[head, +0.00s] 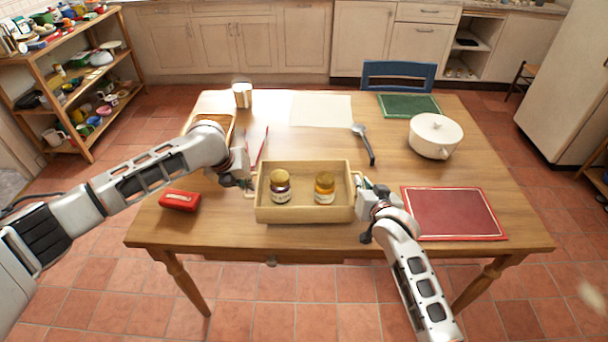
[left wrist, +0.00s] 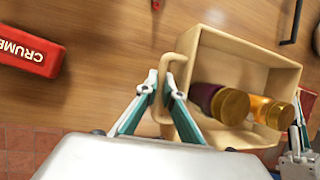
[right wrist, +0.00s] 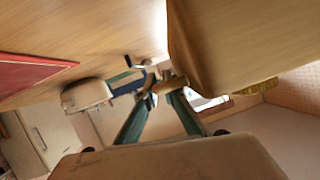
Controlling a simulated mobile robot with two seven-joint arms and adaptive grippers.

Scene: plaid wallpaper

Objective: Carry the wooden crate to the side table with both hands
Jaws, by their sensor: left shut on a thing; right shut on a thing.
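The wooden crate (head: 304,215) is at the front middle of the table in the head view, with a handle at each end. It holds two jars, a dark one (head: 280,188) and an amber one (head: 325,188). My left gripper (head: 246,184) is shut on the crate's left handle, which also shows in the left wrist view (left wrist: 167,75). My right gripper (head: 362,190) is shut on the right handle; the right wrist view shows its fingers at the handle (right wrist: 165,86). I cannot tell whether the crate touches the table. I cannot identify the side table.
On the wooden table (head: 330,145) lie a red box (head: 180,201), a red mat (head: 454,213), a black ladle (head: 366,146) and a green mat (head: 408,105). A white pot (head: 435,137) and a striped cup (head: 243,95) stand there. A loaded shelf (head: 75,85) is at left.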

